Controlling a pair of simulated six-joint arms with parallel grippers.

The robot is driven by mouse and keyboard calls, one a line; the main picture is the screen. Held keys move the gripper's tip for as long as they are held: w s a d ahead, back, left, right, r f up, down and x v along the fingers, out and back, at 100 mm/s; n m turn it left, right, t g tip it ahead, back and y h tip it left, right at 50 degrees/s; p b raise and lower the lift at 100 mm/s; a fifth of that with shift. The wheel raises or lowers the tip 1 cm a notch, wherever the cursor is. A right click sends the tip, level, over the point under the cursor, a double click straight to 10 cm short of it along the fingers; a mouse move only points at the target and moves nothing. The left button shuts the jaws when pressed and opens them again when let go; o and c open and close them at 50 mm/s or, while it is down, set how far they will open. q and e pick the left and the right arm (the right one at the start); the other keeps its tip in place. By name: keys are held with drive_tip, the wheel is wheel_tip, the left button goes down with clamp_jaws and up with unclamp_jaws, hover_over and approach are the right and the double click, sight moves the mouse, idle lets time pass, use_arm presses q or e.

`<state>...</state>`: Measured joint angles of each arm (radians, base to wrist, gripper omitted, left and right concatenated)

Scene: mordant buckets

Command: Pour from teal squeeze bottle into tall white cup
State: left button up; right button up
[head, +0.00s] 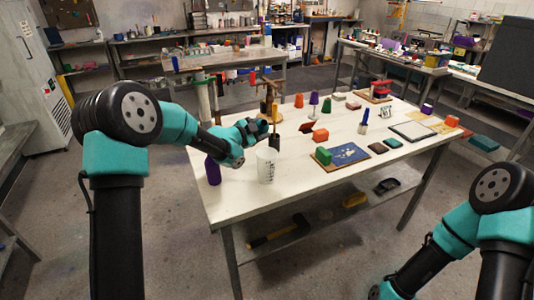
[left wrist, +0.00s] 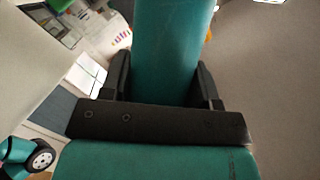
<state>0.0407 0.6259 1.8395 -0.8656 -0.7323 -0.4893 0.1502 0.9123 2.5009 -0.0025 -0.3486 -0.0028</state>
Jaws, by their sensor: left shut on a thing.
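My left gripper (left wrist: 164,72) is shut on the teal squeeze bottle (left wrist: 170,40), with one black finger on each side of it in the left wrist view. In the head view, my left arm reaches over the left part of the table, and teal wrist parts and the bottle are hard to tell apart there. The tall white cup (head: 266,166) stands upright near the table's front left, with dark marks on its side. The held bottle is above and behind the cup in the picture. My right gripper is not in view; only its arm shows at lower right.
A purple bottle (head: 212,171) stands left of the cup on the white table (head: 290,200). A brown stand (head: 270,95) is behind the cup. Several small coloured things stand farther back.

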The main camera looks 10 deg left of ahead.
use_arm(q)
drive_tip(key=shift+r, duration=0.15)
drive_tip(key=shift+m, duration=0.3)
drive_tip(key=shift+w+a+f+m+t, duration=0.15)
drive_tip(key=shift+w+f+m+t, duration=0.1)
drive_tip(key=shift+m+t, duration=0.35)
idle(2.0)
drive_tip(key=shift+w+r+m+h, duration=0.15)
drive_tip(key=shift+r+m+h, duration=0.25)
drive_tip(key=shift+m, duration=0.3)
idle(1.3)
drive_tip(key=shift+w+a+r+m+t+h, duration=0.1)
drive_tip(key=shift+r+m+t+h, duration=0.35)
drive_tip(key=shift+r+m, duration=0.7)
idle(1.8)
